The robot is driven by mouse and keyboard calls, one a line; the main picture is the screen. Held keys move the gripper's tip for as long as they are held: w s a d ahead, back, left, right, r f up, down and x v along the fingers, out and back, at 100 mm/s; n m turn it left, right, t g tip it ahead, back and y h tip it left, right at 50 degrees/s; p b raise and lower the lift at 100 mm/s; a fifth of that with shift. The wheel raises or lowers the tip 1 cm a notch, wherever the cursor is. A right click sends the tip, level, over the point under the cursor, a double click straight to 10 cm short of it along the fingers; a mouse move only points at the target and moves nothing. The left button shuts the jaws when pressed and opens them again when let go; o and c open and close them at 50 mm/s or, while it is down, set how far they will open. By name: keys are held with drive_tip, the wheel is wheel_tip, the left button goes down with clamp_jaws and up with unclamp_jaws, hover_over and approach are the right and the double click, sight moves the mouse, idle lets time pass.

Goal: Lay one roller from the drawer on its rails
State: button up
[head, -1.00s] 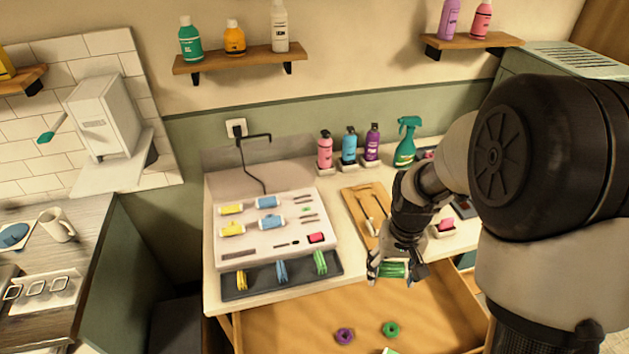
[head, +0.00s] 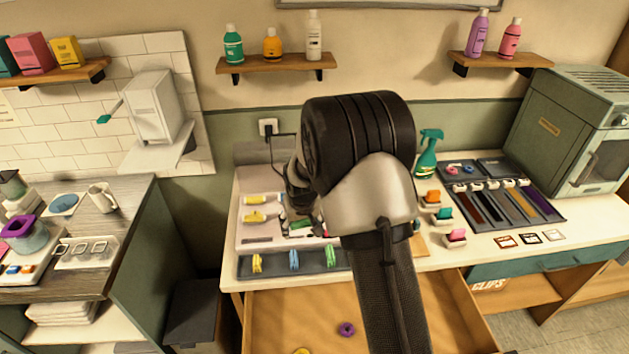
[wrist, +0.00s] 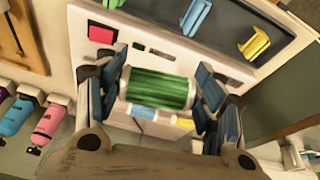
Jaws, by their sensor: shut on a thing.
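My gripper (wrist: 163,82) is shut on a green roller (wrist: 158,88) with pale ends, one finger at each end. The roller is above the white rail panel (wrist: 95,72); the wrist view does not settle whether it touches the panel. In the head view my arm hides most of the gripper; a bit of green roller (head: 301,225) shows by it. Yellow rollers (head: 255,216) lie at the panel's left. A blue roller (wrist: 142,111) and a yellow one (wrist: 185,122) show past the held roller. The open wooden drawer (head: 280,310) is below, partly hidden by my arm.
A dark tray (head: 275,271) with yellow, blue and green pieces lies along the panel's front. A purple ring (head: 346,329) lies in the drawer. A green spray bottle (head: 428,152) stands at the back right.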

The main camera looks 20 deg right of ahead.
drive_tip(key=w+d+t, duration=0.1)
drive_tip(key=w+d, duration=0.3)
drive_tip(key=w, duration=0.1)
drive_tip(key=w+d+f+m+t+h+p, duration=0.1)
drive_tip(key=w+d+t, duration=0.1)
drive_tip(key=w+d, duration=0.3)
drive_tip(key=w+d+f+t+p, duration=0.1)
drive_tip(key=w+d+t, duration=0.1)
drive_tip(key=w+d, duration=0.3)
drive_tip(key=shift+w+d+m+h, duration=0.15)
drive_tip(key=shift+w+m+h, duration=0.25)
drive_tip(key=shift+w, duration=0.45)
wheel_tip(320, 180, down, 6)
drive_tip(key=b, duration=0.5)
drive_tip(key=shift+s+f+b, duration=0.1)
drive_tip(key=shift+f+b, duration=0.1)
drive_tip(key=shift+b, duration=0.15)
